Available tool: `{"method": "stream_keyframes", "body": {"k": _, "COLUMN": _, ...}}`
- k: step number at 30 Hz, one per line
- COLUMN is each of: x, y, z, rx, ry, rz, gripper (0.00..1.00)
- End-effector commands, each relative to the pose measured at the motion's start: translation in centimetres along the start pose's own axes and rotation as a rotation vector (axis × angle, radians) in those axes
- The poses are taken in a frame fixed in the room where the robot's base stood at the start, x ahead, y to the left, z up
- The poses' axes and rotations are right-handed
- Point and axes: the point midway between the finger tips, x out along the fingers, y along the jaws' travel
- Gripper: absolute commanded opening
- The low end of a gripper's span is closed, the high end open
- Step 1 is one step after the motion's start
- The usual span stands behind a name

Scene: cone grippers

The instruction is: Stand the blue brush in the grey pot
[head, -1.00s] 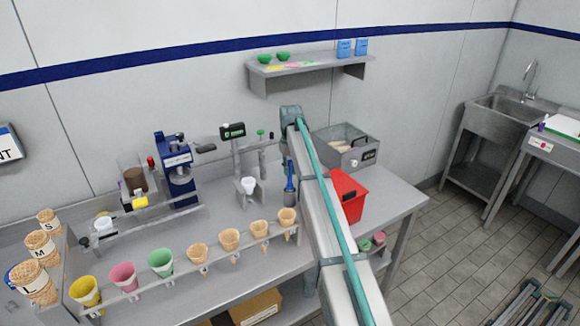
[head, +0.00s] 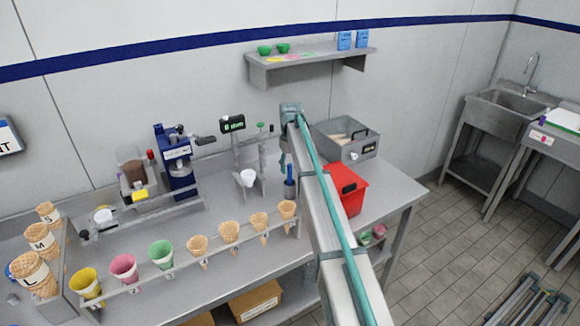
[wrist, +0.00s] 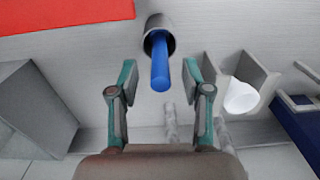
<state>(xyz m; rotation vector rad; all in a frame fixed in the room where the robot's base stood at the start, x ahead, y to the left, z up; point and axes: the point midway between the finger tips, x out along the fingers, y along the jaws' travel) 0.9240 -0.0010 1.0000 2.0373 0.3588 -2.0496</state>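The blue brush (head: 289,173) stands in the grey pot (head: 290,190) on the workbench, beside my arm. In the wrist view the blue handle (wrist: 160,66) rises out of the round mouth of the grey pot (wrist: 158,22), leaning a little. The brush's lower end is hidden inside the pot. My gripper (wrist: 160,72) is open, with one finger on each side of the handle and a clear gap to both. In the head view my gripper (head: 283,160) is small and partly hidden by my arm, just above and left of the pot.
A red bin (head: 345,190) stands right of the pot, with a grey box (head: 345,140) behind it. A white cup (head: 248,177) in a metal stand is close on the left. Several cones stand in a front rack (head: 215,255).

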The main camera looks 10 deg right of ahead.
Motion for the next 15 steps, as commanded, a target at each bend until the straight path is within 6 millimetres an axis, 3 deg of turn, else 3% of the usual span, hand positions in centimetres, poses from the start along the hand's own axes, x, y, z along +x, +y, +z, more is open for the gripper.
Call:
{"method": "stream_keyframes", "body": {"k": 8, "x": -0.6, "y": 0.0, "z": 0.0, "rx": 0.000, "ry": 0.001, "rz": 0.000, "gripper": 0.48}}
{"method": "stream_keyframes", "body": {"k": 15, "x": -4.0, "y": 0.1, "z": -0.1, "rx": 0.000, "ry": 0.002, "rz": 0.001, "gripper": 0.48}}
